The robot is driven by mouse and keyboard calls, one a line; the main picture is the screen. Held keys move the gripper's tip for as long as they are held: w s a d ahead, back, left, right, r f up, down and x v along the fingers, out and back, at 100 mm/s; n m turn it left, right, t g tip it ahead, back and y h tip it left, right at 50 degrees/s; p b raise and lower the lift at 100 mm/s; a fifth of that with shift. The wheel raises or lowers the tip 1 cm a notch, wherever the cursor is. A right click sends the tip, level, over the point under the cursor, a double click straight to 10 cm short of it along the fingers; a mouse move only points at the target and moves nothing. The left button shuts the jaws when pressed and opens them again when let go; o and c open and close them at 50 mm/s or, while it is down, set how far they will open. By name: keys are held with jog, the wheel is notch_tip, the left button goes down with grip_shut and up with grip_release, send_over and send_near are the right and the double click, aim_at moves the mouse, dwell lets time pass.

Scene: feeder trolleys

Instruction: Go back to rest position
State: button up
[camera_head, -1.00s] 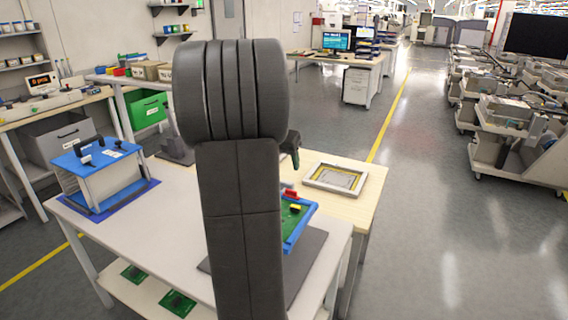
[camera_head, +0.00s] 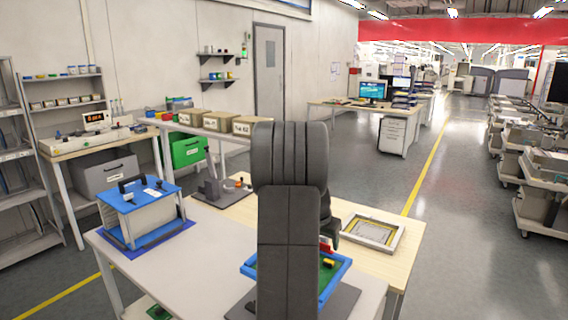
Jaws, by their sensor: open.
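My own arm (camera_head: 288,210) stands upright in the middle of the head view, its thick dark links filling the foreground. A small dark part of its far end (camera_head: 328,218) shows just right of the links, above the work table. My gripper's fingers are hidden behind the arm, so I cannot see them or anything between them. Behind the arm, a blue-rimmed tray with a green board (camera_head: 336,277) lies on a dark mat (camera_head: 343,303). A red piece (camera_head: 325,243) and a small yellow piece (camera_head: 328,262) show at the tray, partly covered by the arm.
A blue-topped box (camera_head: 138,195) stands on the white table (camera_head: 200,255) at left. A pale frame (camera_head: 372,231) lies on the wooden table at right. Shelves and a bench line the left wall. Trolleys (camera_head: 545,190) stand at right; the floor aisle between is clear.

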jog(key=shift+w+d+f, duration=0.1)
jog(key=shift+w+f, duration=0.1)
jog(key=shift+f, duration=0.3)
jog(key=shift+r, duration=0.1)
